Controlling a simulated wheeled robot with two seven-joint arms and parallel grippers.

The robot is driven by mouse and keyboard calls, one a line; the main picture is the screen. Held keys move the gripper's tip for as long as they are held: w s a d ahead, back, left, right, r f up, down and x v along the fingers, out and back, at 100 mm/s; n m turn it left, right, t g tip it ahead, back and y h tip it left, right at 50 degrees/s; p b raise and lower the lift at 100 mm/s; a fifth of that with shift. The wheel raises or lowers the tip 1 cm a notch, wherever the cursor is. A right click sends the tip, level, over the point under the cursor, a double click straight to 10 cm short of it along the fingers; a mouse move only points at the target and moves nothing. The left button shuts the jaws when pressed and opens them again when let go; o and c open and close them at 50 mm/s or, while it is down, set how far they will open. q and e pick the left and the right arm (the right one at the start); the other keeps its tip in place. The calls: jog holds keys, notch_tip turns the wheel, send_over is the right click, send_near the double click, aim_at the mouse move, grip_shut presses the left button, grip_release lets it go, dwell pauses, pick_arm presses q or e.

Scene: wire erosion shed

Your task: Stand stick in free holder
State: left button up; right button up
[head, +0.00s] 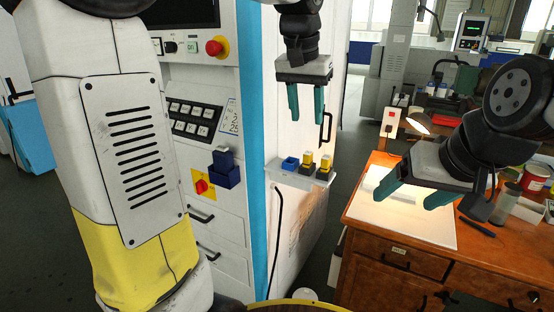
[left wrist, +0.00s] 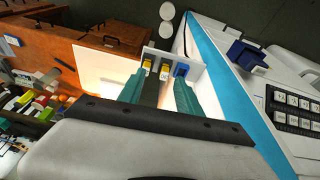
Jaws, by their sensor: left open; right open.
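A small pale shelf (head: 280,176) on the machine's side carries a row of holders. The left one is a blue holder (head: 290,164) with nothing seen standing in it; two dark holders beside it carry yellow-topped pieces (head: 307,160) (head: 324,162). The blue holder also shows in the left wrist view (left wrist: 181,70). A thin dark stick-like thing (head: 477,228) lies on the wooden desk, right of the pale sheet; I cannot tell if it is the stick. My left gripper (head: 306,118) is open and empty above the shelf. My right gripper (head: 411,200) is open above the desk.
The wooden desk (head: 390,250) has a pale sheet (head: 425,225), a lit lamp (head: 419,124) and jars near its right side. A dark blue box (head: 225,178) is mounted on the machine front, near a red knob (head: 201,187). A dark cable hangs below the shelf.

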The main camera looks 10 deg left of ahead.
pick_arm(q)
jog(key=s+a+f+t, duration=0.1)
jog(key=s+a+f, duration=0.1)
jog(key=s, duration=0.4)
jog(key=s+a+f+n+t, duration=0.1)
jog(key=s+a+f, duration=0.2)
jog(key=s, duration=0.3)
jog(key=s+a+f+n+t+h, duration=0.1)
jog(key=s+a+f, duration=0.1)
jog(key=s, duration=0.4)
jog(key=shift+s+a+f, duration=0.3)
jog(key=shift+a+f, duration=0.05)
jog(key=shift+a, duration=0.45)
